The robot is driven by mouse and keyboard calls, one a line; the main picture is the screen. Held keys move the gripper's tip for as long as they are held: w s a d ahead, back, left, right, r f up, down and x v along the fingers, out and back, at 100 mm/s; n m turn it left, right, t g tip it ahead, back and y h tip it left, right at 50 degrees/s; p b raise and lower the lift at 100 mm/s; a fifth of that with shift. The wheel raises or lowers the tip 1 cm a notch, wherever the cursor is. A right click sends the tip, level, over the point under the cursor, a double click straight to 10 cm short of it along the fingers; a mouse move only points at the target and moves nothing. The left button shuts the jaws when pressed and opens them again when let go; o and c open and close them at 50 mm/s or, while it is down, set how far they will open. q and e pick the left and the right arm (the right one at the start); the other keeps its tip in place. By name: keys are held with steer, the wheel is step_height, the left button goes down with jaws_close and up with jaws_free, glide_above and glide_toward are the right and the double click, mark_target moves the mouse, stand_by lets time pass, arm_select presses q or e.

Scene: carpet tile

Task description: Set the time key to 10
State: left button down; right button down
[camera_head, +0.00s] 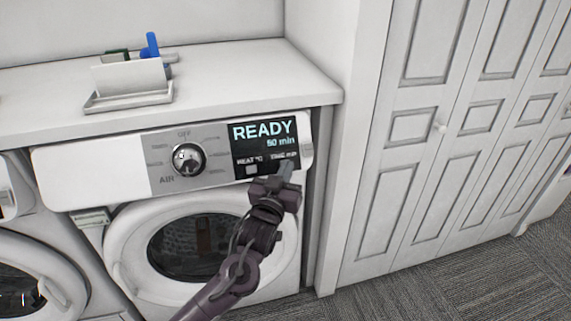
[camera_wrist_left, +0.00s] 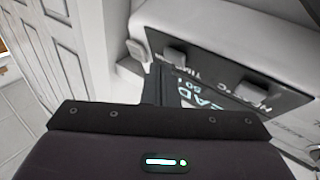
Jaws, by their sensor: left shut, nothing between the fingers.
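The dryer's dark display panel (camera_head: 265,131) reads READY with a smaller line that looks like 50 min. Below it are the labels HEAT and TIME. The heat key (camera_head: 251,169) is a small light square under its label. In the left wrist view the time key (camera_wrist_left: 175,56) shows as a grey block just beyond the fingers, and the heat key (camera_wrist_left: 252,92) is farther right. My left gripper is shut and empty, its fingertips close to the time key; contact cannot be told. My right gripper is out of view.
A round knob (camera_head: 188,158) with OFF and AIR marks sits left of the display. A light button (camera_head: 306,150) is at the panel's right end. A white tray (camera_head: 130,99) with items stands on the counter. Closet doors (camera_head: 440,128) stand to the right.

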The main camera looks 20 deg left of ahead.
arm_select(q)
steer(key=shift+w+a+f, duration=0.15)
steer(key=shift+w+a, duration=0.1)
steer(key=shift+w, duration=0.1)
stand_by(0.7)
steer(key=shift+s+d+r+p, duration=0.3)
steer(key=shift+s+d+p, duration=0.15)
steer(key=shift+s+p, duration=0.15)
stand_by(0.4)
steer(key=s+p, duration=0.1)
steer(key=s+d+r+p, duration=0.2)
steer(key=shift+s+d+r+p, duration=0.2)
steer(key=shift+s+d+p, duration=0.05)
steer(key=shift+s+p, duration=0.1)
